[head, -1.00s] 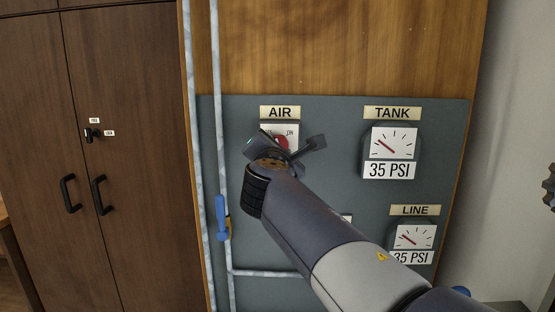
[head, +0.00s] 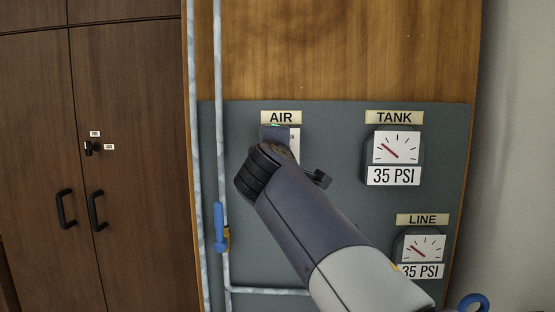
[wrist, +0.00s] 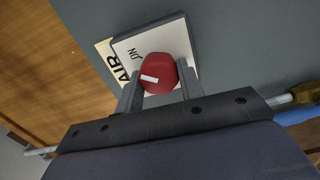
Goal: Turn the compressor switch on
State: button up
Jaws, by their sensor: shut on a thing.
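The compressor switch is a red knob (wrist: 158,73) with a short white mark, on a pale plate (wrist: 133,43) below the AIR label (head: 281,118). In the wrist view the letters ON show on the plate, above and left of the knob. The white mark sits on the lower left part of the knob face. My gripper (wrist: 158,88) has one finger on each side of the knob and is shut on it. In the head view my gripper (head: 296,155) and wrist hide the knob, and only part of the plate shows.
The TANK gauge (head: 395,150) and LINE gauge (head: 420,250) both read 35 PSI on the grey panel. Pale pipes and a blue valve lever (head: 220,228) lie left of my arm. A brown cabinet (head: 120,220) stands farther left.

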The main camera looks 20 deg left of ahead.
jog(key=shift+f+m+b, duration=0.1)
jog(key=shift+m+b, duration=0.2)
jog(key=shift+m, duration=0.7)
jog(key=o, duration=1)
jog(key=b+v, duration=0.2)
jog(key=v, duration=0.8)
jog(key=shift+s+b, duration=0.35)
jog(key=shift+s, duration=0.05)
jog(key=shift+w, duration=0.1)
jog(key=p+x, duration=0.2)
jog(key=x, duration=0.8)
jog(key=shift+w+p, duration=0.3)
jog(key=shift+w, duration=0.05)
